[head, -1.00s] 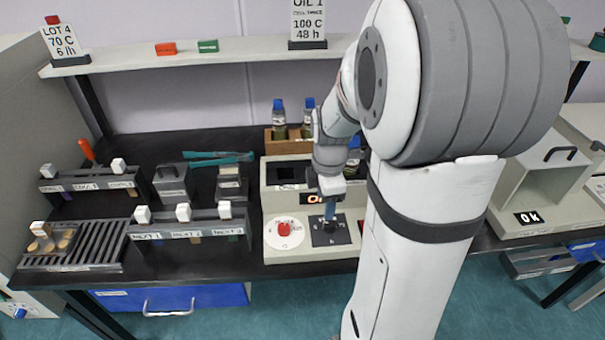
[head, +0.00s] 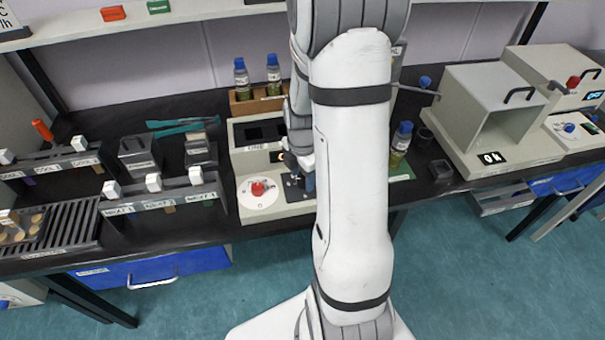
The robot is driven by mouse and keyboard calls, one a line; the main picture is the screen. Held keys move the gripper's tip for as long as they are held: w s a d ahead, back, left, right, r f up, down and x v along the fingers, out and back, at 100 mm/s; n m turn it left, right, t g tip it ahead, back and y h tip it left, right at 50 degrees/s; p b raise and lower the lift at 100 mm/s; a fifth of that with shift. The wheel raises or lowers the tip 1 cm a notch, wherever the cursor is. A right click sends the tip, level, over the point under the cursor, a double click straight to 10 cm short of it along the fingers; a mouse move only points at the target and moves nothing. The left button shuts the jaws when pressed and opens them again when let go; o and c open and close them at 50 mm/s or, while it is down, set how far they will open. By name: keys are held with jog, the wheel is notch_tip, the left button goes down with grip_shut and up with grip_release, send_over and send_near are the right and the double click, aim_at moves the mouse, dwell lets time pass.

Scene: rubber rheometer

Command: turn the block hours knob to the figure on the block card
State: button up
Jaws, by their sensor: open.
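The heating block (head: 246,148) is a beige unit on the black bench, with dark wells on top. Its front panel has a red knob (head: 258,188) on a white dial (head: 254,203) and a black dial plate (head: 290,191) to the right. My gripper (head: 293,172) is open, pointing down over the black plate. Any knob on this plate is hidden or too small to make out, and I cannot tell whether the fingers touch it. My arm covers the panel's right part and most of the display. A card at the top left edge (head: 8,20) is cut off.
Bottles in a wooden rack (head: 256,103) stand behind the block. A third bottle (head: 401,143) stands to its right. A labelled rack with white-topped pieces (head: 160,200) is close on the left. A beige open-fronted box (head: 490,115) stands farther right.

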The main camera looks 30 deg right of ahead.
jog(key=c, duration=1)
jog(key=shift+o, duration=0.2)
jog(key=shift+m, duration=0.4)
jog(key=m+b, duration=0.1)
jog(key=m, duration=0.2)
jog(key=shift+m, duration=0.3)
jog(key=m+b, duration=0.1)
jog(key=m, duration=0.4)
jog(key=shift+m+b, duration=0.3)
jog(key=shift+b, duration=0.05)
jog(key=m+b, duration=0.1)
jog(key=m, duration=0.4)
jog(key=shift+m+b, duration=0.35)
jog(key=shift+m, duration=2.05)
